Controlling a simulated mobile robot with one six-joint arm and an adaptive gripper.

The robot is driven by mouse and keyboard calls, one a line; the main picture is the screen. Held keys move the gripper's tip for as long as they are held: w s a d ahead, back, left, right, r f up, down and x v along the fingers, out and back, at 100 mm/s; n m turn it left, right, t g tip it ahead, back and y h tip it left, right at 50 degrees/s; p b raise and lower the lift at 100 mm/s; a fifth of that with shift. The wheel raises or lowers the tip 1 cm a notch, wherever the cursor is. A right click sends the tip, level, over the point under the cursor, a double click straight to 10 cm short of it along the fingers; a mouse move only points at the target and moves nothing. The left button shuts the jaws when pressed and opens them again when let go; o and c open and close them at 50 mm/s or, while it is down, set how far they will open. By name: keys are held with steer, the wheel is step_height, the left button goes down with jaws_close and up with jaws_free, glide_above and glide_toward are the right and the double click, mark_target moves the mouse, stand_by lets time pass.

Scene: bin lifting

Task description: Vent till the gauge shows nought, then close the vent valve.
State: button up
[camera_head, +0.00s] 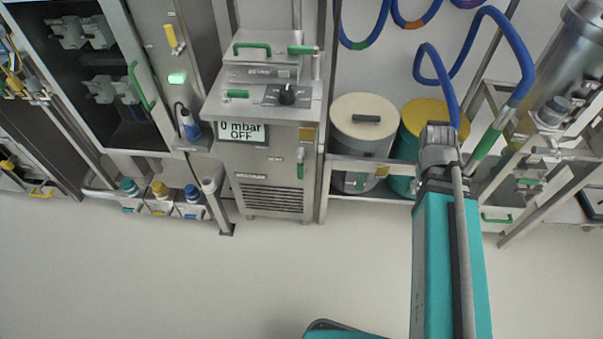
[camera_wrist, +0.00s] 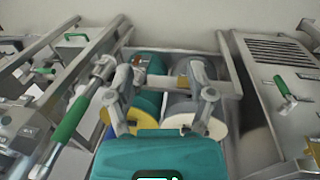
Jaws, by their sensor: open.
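The gauge display (camera_head: 242,131) on the front of the steel vacuum unit (camera_head: 250,180) reads "0 mbar OFF". The vent valve's green handle (camera_head: 300,169) points downward on the right part of the unit's front, beside a small label. In the wrist view a green handle (camera_wrist: 285,88), apparently the same one, is at the right on the vented steel cabinet. My gripper (camera_wrist: 163,72) is open with nothing between its fingers, above the drums and well to the side of this handle. In the head view my arm stands right of the unit and its fingers cannot be made out.
A cream-lidded drum (camera_head: 364,117) and a yellow-lidded drum (camera_head: 432,118) stand in a steel frame right of the unit. Blue hoses (camera_head: 427,68) hang above them. The floor (camera_head: 270,265) in front is clear.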

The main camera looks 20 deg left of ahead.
steer(key=w+a+f+n+t+h+b, duration=0.4)
steer(key=a+f+n+b, duration=0.35)
steer(key=f+b, duration=0.4)
steer(key=n+t+b, duration=1.3)
steer(key=n+b, duration=0.9)
steer(key=b, duration=0.9)
glide_toward(300, 167)
steer(key=s+a+f, duration=0.2)
steer(key=shift+s+r+m, duration=0.15)
steer(key=shift+r+m, duration=0.1)
steer(key=shift+d, duration=0.1)
steer(key=x, duration=1.3)
steer(key=shift+w+d+f, duration=0.2)
steer(key=shift+w+d, duration=0.05)
steer(key=shift+w, duration=0.1)
